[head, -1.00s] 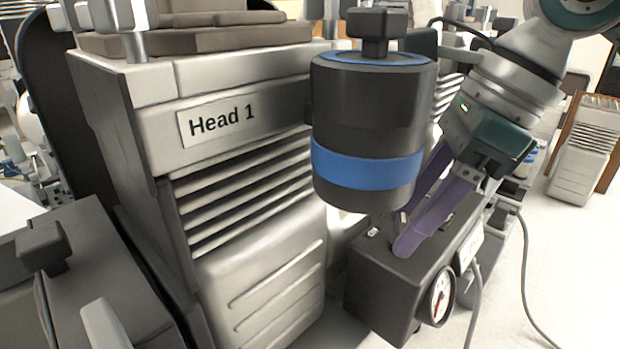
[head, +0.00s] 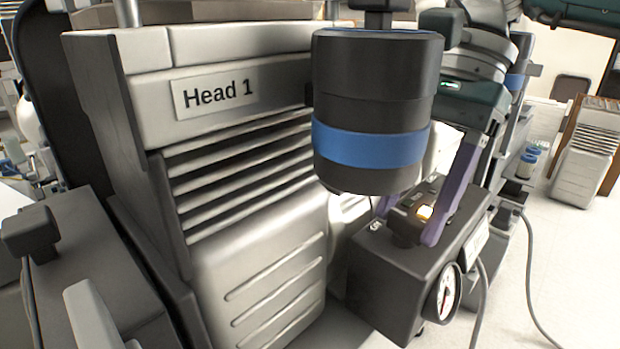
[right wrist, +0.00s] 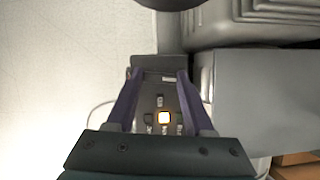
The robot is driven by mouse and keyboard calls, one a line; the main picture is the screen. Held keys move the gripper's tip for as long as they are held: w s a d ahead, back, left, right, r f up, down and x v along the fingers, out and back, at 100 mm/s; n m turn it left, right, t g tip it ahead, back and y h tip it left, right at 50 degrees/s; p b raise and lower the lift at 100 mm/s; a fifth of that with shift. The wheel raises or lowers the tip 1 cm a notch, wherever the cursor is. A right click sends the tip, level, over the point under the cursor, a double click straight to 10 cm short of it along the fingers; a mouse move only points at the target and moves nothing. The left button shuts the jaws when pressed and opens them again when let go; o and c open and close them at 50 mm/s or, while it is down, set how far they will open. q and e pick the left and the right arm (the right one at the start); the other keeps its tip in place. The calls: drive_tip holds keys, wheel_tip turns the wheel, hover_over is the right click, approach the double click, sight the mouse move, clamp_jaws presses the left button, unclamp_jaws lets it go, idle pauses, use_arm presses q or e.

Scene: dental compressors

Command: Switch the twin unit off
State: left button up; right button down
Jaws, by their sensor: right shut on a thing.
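A dark control box (head: 385,275) with a round gauge (head: 445,293) on its front stands right of the cabinet labelled Head 1. The same gripper (right wrist: 157,75) frames the dark top in the wrist view. The exact contact is hard to see. My left gripper is not clearly in view.
A black cylinder with a blue band (head: 372,150) hangs close in front of the box and hides part of a finger. The Head 1 cabinet (head: 255,260) stands left. Cables run down on the right, where pale floor (head: 570,260) is open.

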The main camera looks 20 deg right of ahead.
drive_tip(key=shift+n, duration=0.6)
drive_tip(key=shift+g, duration=0.3)
drive_tip(key=shift+c, duration=1.4)
unclamp_jaws()
